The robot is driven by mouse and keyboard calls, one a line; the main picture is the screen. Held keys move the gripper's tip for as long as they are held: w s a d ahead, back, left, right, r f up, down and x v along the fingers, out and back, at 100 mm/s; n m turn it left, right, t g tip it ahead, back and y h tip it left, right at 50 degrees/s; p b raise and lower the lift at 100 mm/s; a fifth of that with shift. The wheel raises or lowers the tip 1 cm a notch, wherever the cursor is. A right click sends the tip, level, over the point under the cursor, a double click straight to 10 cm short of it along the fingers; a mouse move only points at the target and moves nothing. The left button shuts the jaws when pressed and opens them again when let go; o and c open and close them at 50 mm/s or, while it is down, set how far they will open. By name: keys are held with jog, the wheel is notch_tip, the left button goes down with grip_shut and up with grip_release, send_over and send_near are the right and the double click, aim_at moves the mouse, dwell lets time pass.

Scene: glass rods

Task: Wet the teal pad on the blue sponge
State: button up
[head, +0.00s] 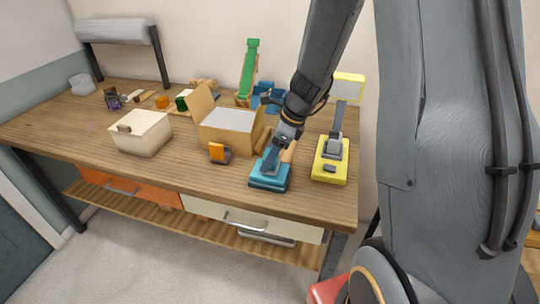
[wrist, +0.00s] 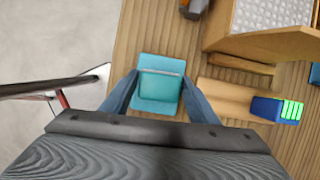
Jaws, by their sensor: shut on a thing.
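My gripper (head: 271,160) points down at the front right part of the bench and is shut on the teal pad. In the wrist view the teal pad (wrist: 158,88) lies between the two blue-grey fingers (wrist: 160,78), with a pale bar across it. In the head view a blue block (head: 268,185), seemingly the blue sponge, sits directly below the fingers near the bench's front edge. The pad and the block overlap in both views. I cannot tell whether they touch, and my gripper hides part of them.
A wooden box (head: 228,137) with a raised lid stands left of my gripper, with a small orange-and-dark item (head: 219,153) before it. A yellow-based device (head: 331,160) stands close on the right. A brush (wrist: 265,105) lies beside the pad. A cream box (head: 141,133) is farther left.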

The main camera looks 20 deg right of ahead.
jog(key=shift+f+b, duration=0.55)
jog(key=shift+f, duration=0.45)
dwell(1.8)
jog(key=shift+r, duration=0.1)
notch_tip(320, 180, up, 7)
jog(key=p, duration=0.7)
dwell(0.3)
dwell(0.6)
